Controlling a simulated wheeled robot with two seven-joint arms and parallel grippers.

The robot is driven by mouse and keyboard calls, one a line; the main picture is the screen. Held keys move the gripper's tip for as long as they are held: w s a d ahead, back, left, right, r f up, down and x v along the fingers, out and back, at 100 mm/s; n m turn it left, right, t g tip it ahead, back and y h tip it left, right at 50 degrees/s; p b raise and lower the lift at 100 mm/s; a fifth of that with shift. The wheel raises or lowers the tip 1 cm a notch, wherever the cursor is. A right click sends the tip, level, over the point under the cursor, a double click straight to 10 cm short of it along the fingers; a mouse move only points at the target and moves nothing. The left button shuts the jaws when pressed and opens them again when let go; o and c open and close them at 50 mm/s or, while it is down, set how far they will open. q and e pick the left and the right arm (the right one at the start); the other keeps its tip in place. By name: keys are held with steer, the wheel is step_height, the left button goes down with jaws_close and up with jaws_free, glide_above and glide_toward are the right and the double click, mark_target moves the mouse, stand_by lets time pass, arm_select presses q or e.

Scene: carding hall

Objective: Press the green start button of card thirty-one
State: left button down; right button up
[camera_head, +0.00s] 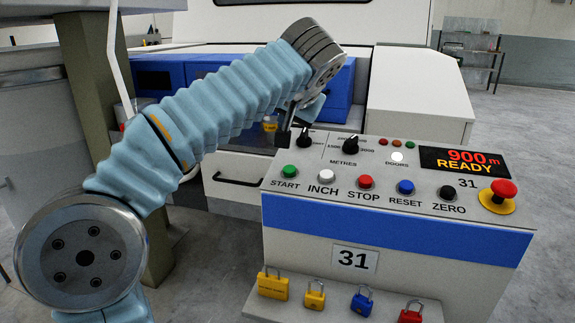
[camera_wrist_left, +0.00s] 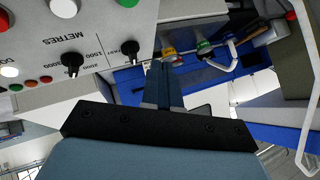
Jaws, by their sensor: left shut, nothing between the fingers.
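The control desk of card thirty-one (camera_head: 400,240) carries a "31" plate (camera_head: 354,259) on its front. Its green start button (camera_head: 289,170) is at the left end of the button row, above the word START. It shows only partly at the top edge of the left wrist view (camera_wrist_left: 127,3). My left gripper (camera_head: 283,141) is shut and empty, pointing down behind the green button, near the panel's back left corner and apart from the button. Its closed fingers also show in the left wrist view (camera_wrist_left: 163,68). My right gripper is out of view.
Right of start are the white inch (camera_head: 327,176), red stop (camera_head: 366,181), blue reset (camera_head: 405,187) and black zero (camera_head: 446,192) buttons, then the red emergency stop (camera_head: 498,196). Black knobs (camera_head: 350,144) stand behind. The display (camera_head: 461,161) reads "900 m READY".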

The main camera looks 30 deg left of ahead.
mark_target(290, 172)
arm_select(q)
steer(key=shift+f, duration=0.1)
steer(key=shift+w+a+f+b, duration=0.1)
steer(key=shift+w+f+b, duration=0.25)
steer(key=shift+f+b, duration=0.75)
steer(key=shift+w+a+f+b, duration=0.1)
steer(key=shift+w+f+b, duration=0.3)
steer(key=shift+f, duration=1.3)
steer(key=shift+w+a+f+b, duration=0.1)
steer(key=shift+w+f+b, duration=0.2)
steer(key=shift+f+b, duration=0.8)
steer(key=shift+f, duration=0.4)
steer(key=shift+w+f, duration=0.1)
steer(key=shift+f, duration=0.2)
steer(key=shift+w+f+b, duration=0.15)
steer(key=shift+f+b, duration=0.25)
steer(key=shift+f, duration=0.1)
steer(key=shift+s+r+p, duration=0.25)
steer(key=shift+r+p, duration=0.45)
steer(key=shift+r, duration=0.2)
steer(key=shift+r, duration=0.1)
